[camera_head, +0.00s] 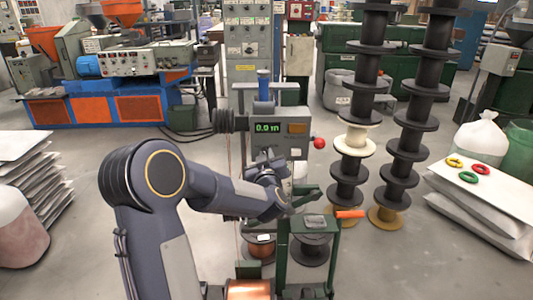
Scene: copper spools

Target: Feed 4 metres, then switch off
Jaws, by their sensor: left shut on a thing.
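The grey feeding machine (293,128) stands ahead of me at the centre, its green display (268,127) reading 0.0 m. A lever with a red ball (319,143) sticks out at its right side. An orange handle (350,214) points right, lower down. My left arm reaches in from the left, and my left gripper (268,168) is at the machine's front, just below the display. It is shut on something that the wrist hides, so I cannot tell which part. A copper spool (249,289) shows at the bottom edge. My right gripper is not in view.
Tall stacks of black spools (360,75) stand right of the machine. Sacks (488,195) with coloured rings lie at the far right, and stacked sheets (25,170) at the left. An orange and blue machine (105,110) stands behind left. Grey floor is open between.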

